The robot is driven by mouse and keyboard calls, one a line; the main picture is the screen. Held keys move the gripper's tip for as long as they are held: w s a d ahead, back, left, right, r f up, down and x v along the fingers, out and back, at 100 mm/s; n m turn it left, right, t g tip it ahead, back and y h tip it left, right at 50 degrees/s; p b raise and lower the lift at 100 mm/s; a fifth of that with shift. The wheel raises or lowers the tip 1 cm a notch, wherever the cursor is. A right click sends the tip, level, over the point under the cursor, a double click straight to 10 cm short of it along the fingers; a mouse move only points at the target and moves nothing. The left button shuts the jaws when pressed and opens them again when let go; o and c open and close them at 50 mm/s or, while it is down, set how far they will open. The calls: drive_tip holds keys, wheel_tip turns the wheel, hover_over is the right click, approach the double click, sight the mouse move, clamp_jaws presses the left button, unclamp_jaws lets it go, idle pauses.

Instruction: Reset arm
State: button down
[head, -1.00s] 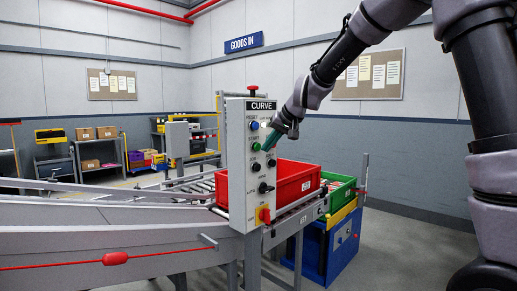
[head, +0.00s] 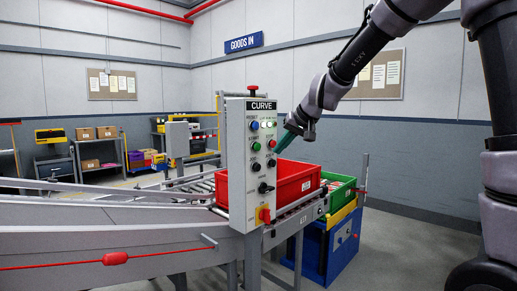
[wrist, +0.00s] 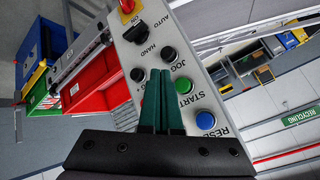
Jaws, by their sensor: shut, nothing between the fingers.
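My gripper (head: 282,146) is shut and empty, its green fingers pressed together just right of the control panel labelled CURVE (head: 236,190) in the head view. In the wrist view my gripper (wrist: 162,78) points at the same panel (wrist: 150,45), which appears rotated. The blue RESET button (wrist: 205,120), the green START button (wrist: 183,86) and the black JOG knob (wrist: 168,54) show around the fingertips.
A red bin (head: 297,185) sits on the conveyor (head: 130,240) behind the panel. A green bin (head: 340,192) and a blue container (head: 336,250) stand to the right. Open floor (head: 405,250) lies at the right. Shelves with boxes (head: 98,150) stand at the back left.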

drive_tip(key=shift+d, duration=0.1)
idle(0.4)
drive_tip(key=s+d+r+m+h, duration=0.2)
drive_tip(key=s+d+m, duration=0.1)
drive_tip(key=s+d, duration=0.9)
drive_tip(key=s+d+r+m+t+h, duration=0.1)
drive_tip(key=s+d+m+h, duration=0.1)
drive_tip(key=s+d, duration=1.1)
drive_tip(key=shift+s+r+m, duration=0.35)
drive_tip(key=shift+s+m, duration=0.1)
drive_tip(key=shift+m, duration=0.05)
